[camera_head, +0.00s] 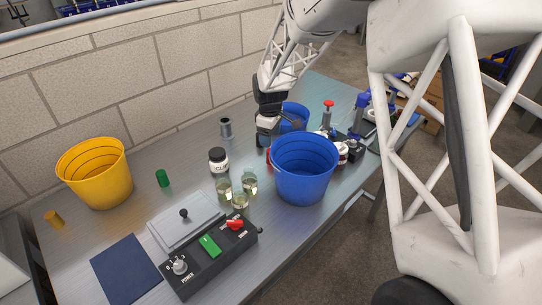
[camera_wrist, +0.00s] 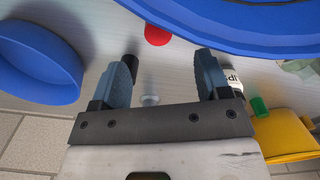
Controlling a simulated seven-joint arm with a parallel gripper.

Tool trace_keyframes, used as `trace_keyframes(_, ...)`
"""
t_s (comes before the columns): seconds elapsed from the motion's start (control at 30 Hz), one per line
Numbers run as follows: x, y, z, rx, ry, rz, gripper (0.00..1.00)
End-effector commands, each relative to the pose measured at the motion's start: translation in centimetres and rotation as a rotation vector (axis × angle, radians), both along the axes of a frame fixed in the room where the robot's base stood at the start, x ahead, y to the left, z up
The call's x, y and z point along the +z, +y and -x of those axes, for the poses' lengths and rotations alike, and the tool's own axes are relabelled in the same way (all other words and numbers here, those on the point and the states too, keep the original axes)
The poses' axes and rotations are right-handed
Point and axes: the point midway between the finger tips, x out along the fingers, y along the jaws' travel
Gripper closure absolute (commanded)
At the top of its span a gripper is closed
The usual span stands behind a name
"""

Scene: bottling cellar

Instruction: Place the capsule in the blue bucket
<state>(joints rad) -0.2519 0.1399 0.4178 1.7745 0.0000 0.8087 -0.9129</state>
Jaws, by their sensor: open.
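Which piece is the capsule I cannot say for sure; small coloured cylinders stand on the bench. A red one (camera_wrist: 157,35) lies beyond my fingertips in the wrist view, beside the large blue bucket (camera_head: 303,172); its edge also shows in the head view. A green one (camera_head: 162,178) and a yellow one (camera_head: 55,219) stand at the left. A second blue bucket (camera_head: 293,114) is behind, partly hidden by the front bucket. My gripper (camera_wrist: 168,72) is open, its fingers apart with nothing held, above the bench on the wall side of the blue buckets.
A yellow bucket (camera_head: 95,175) stands far left. A white-labelled jar (camera_head: 218,160), several glass jars (camera_head: 249,184) and a metal cylinder (camera_head: 226,128) stand mid-bench. A control box (camera_head: 209,256), grey plate (camera_head: 186,219) and blue mat (camera_head: 126,269) are in front. Clutter crowds the right end.

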Motion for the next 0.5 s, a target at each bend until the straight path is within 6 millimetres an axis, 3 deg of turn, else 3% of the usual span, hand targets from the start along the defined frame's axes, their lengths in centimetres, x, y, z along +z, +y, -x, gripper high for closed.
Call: trace_keyframes(0.5, -1.2, 0.1, 0.1, 0.596, 0.001, 0.001, 0.30)
